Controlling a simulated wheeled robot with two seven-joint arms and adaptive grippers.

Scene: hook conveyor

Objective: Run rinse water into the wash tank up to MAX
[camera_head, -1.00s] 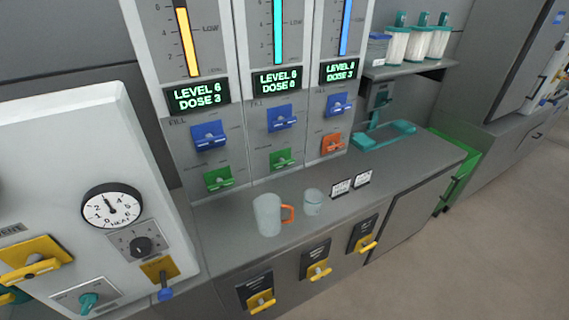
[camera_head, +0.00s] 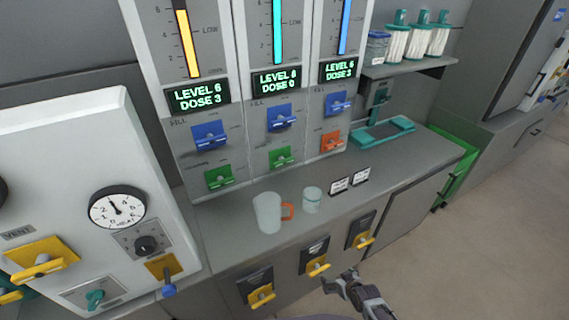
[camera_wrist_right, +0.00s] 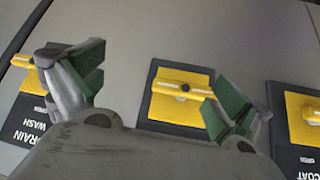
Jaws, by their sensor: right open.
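Three tank columns stand on the wall, with a yellow gauge (camera_head: 187,42), a cyan gauge (camera_head: 278,32) and a blue gauge (camera_head: 345,26). The left display (camera_head: 198,95) reads LEVEL 6 DOSE 3; the middle one's level digit is unclear. Blue fill handles (camera_head: 210,136) sit above green and orange handles. Yellow handles line the counter front; in the wrist view the left one (camera_wrist_right: 32,62) is labelled DRAIN WASH. My right gripper (camera_head: 348,282) is open and empty at the counter front. In the wrist view, the middle yellow handle (camera_wrist_right: 180,88) shows between its fingers (camera_wrist_right: 155,88), apparently untouched. My left gripper is out of view.
Open floor lies at right.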

